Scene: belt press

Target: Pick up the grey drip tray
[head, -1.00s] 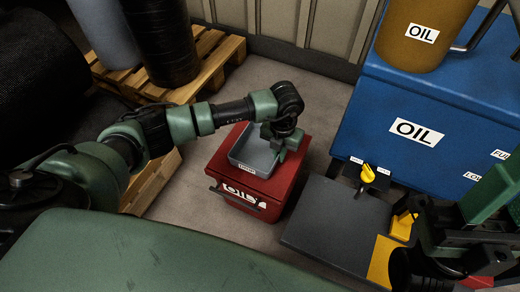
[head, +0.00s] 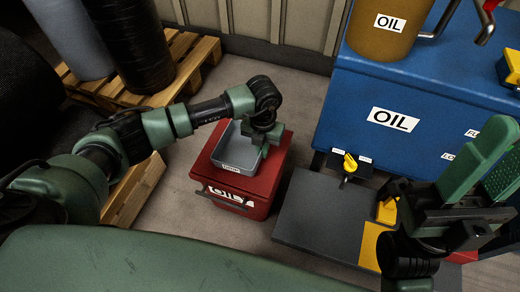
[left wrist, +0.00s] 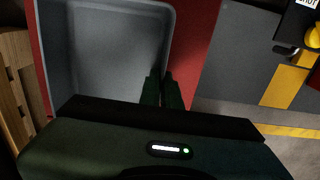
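The grey drip tray (head: 222,178) is a shallow open box with a small white label on its front. It is over the top of the red OIL cabinet (head: 263,185); whether it touches cannot be told. My left gripper (head: 264,138) is at the tray's right wall, pointing down. In the left wrist view the two fingers (left wrist: 162,92) are close together on the right wall of the tray (left wrist: 100,45), which looks pinched between them. The tray is empty. My right gripper (head: 490,160) is raised at the right, fingers apart and empty.
A blue OIL tank (head: 400,110) with an ochre drum (head: 385,35) stands at the back right. A dark grey plate (head: 325,222) and a yellow switch (head: 350,163) lie right of the cabinet. Wooden pallets (head: 195,75) are at the left. Bare floor shows behind the cabinet.

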